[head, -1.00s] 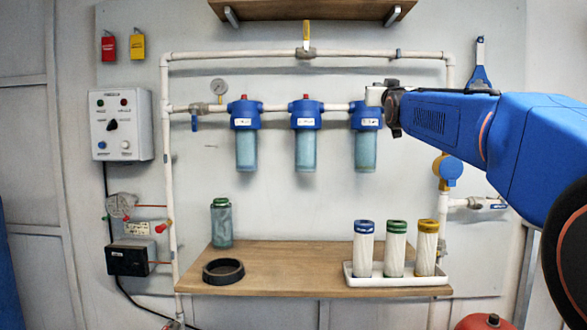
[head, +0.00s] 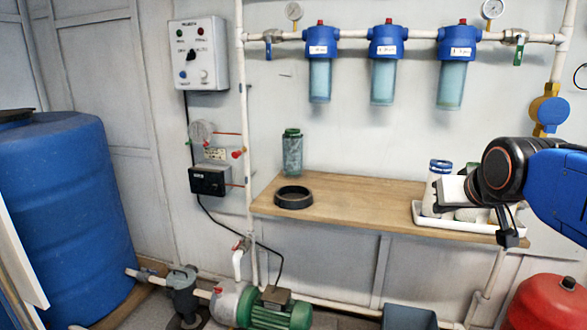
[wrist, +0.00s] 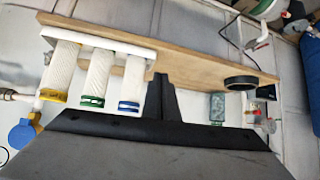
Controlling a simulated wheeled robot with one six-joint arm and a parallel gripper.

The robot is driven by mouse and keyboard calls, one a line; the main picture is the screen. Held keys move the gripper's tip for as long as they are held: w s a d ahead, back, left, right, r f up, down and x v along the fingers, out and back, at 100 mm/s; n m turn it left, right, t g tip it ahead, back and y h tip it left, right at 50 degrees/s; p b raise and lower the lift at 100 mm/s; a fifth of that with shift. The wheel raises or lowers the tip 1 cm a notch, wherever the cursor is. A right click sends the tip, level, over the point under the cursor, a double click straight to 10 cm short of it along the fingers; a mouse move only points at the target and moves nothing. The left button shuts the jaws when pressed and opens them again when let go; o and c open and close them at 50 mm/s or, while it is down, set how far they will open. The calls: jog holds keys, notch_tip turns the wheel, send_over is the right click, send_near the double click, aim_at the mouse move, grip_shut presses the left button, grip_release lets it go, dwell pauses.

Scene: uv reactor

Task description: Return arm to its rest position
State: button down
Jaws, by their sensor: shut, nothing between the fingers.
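My blue arm (head: 560,185) reaches in from the right in the head view. My gripper (head: 508,238) hangs in front of the right end of the wooden shelf. In the wrist view my gripper (wrist: 160,80) has its dark fingers together, with nothing held. Behind it, the white tray (head: 424,217) holds filter cartridges. The blue-capped cartridge (head: 438,167) shows partly in the head view; my gripper hides much of the others. The wrist view shows the yellow-ended (wrist: 56,75), green-ended (wrist: 97,78) and blue-ended (wrist: 132,85) cartridges, apart from my fingers.
The wooden shelf (head: 345,200) bears a black ring (head: 293,198) and a greenish canister (head: 292,155). Three blue-topped filter housings (head: 385,65) hang above. A blue tank (head: 62,210), a green pump (head: 278,315) and a red vessel (head: 550,305) stand low down.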

jog(key=s+a+f+g, duration=0.1)
jog(key=s+f+g, duration=0.1)
jog(key=s+f, duration=0.7)
jog(key=s+a+f+n+g, duration=0.1)
jog(key=s+a+f+g, duration=0.1)
jog(key=s+f, duration=0.7)
jog(key=shift+a+f+g+y, duration=0.3)
jog(key=shift+g+y, duration=0.1)
jog(key=shift+g, duration=0.2)
